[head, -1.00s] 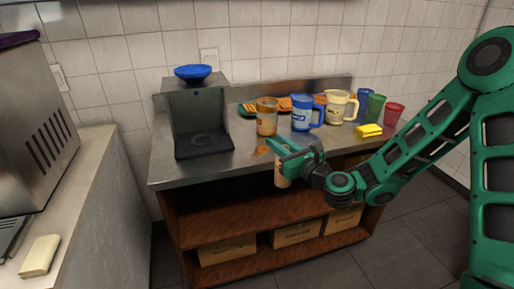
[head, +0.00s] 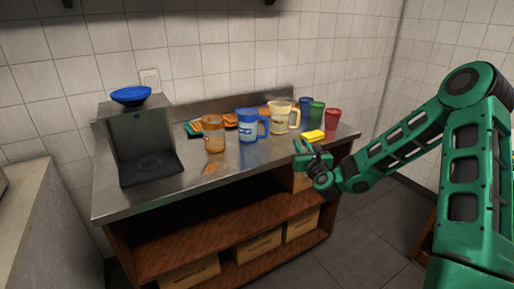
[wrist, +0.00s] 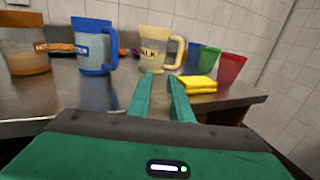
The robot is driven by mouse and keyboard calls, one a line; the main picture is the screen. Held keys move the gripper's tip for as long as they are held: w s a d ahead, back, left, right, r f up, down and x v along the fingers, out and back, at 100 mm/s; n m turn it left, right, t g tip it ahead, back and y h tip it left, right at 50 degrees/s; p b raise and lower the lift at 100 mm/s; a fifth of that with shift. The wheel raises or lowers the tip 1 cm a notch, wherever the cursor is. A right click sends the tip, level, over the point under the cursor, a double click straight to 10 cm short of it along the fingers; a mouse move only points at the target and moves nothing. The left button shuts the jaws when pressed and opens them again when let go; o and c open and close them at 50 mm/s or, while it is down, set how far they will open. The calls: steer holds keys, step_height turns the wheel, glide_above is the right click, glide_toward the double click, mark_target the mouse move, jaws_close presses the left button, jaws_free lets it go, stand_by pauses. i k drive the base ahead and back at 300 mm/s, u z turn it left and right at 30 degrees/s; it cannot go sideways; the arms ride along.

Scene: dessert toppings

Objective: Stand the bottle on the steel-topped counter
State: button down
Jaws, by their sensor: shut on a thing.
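The steel-topped counter (head: 245,163) stands ahead with its long front edge facing me. My gripper (head: 303,152) is just off the counter's front edge, near its right end. It is shut on the bottle (head: 302,181), a tan shape that hangs below the fingers, in front of the counter and not on it. The bottle's lower end is hard to tell from the shelf behind. In the wrist view the fingers (wrist: 166,97) point toward the counter, and the bottle is hidden there.
An orange pitcher (head: 213,135), a blue pitcher (head: 247,126) and a cream pitcher (head: 281,119) stand along the counter. A folded yellow cloth (head: 313,136) lies near the gripper, with coloured cups (head: 333,119) behind. A dark appliance (head: 145,150) fills the left end. The front middle is mostly clear, with a brown stain.

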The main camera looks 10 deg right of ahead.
mark_target(246, 155)
steer(key=k, duration=1.3)
steer(key=z, duration=0.2)
steer(key=i, duration=0.55)
steer(key=z, duration=0.45)
steer(key=i, duration=1.25)
steer(key=u, duration=0.35)
